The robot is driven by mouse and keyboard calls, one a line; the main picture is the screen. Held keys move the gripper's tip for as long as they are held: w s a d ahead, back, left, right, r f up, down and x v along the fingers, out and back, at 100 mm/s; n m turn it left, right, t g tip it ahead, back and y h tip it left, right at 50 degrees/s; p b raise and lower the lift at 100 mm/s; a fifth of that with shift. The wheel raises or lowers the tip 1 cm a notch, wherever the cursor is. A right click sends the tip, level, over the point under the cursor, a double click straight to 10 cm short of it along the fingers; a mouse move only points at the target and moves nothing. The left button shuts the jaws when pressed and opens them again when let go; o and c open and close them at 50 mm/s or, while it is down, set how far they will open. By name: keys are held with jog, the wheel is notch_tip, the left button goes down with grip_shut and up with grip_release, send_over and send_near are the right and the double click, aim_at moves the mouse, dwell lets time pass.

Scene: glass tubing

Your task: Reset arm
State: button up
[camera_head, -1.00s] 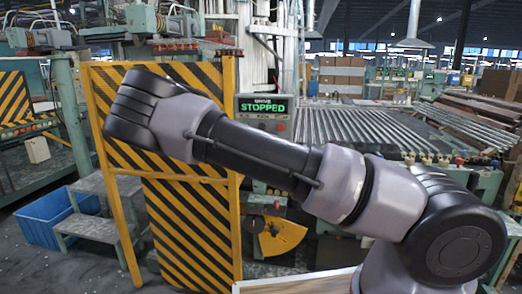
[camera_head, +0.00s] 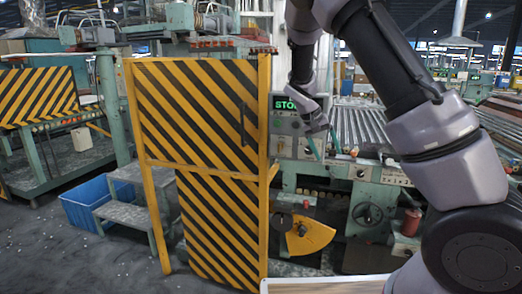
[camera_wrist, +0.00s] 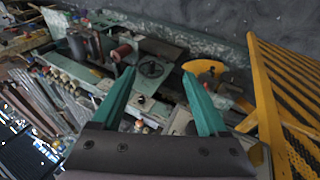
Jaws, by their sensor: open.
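My gripper (camera_head: 322,144) is in the head view, right of centre, with its two teal fingers spread apart and pointing down. It is in front of the machine's control panel (camera_head: 283,125), and my arm hides part of the green display that reads "STO". In the wrist view my gripper (camera_wrist: 159,72) is open, with nothing between the fingers. Beyond the fingers the wrist view shows a machine with a round black handwheel (camera_wrist: 151,67).
A yellow-and-black striped guard door (camera_head: 205,120) stands left of my gripper; its yellow frame (camera_wrist: 266,100) is at right in the wrist view. A roller conveyor (camera_head: 355,122) lies behind my arm. A blue bin (camera_head: 88,203) and grey steps (camera_head: 125,210) stand at left.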

jog(key=s+d+r+t+y, duration=0.1)
jog(key=s+r+t+y, duration=0.2)
jog(key=s+r, duration=0.8)
jog(key=s+d+r+m+t+y, duration=0.1)
jog(key=s+r+t+y, duration=0.2)
jog(key=s+r, duration=0.7)
jog(key=s+y, duration=0.1)
jog(key=s, duration=0.5)
jog(key=shift+s+d+r+m, duration=0.2)
jog(key=shift+r+m, duration=0.1)
jog(key=shift+r, duration=0.1)
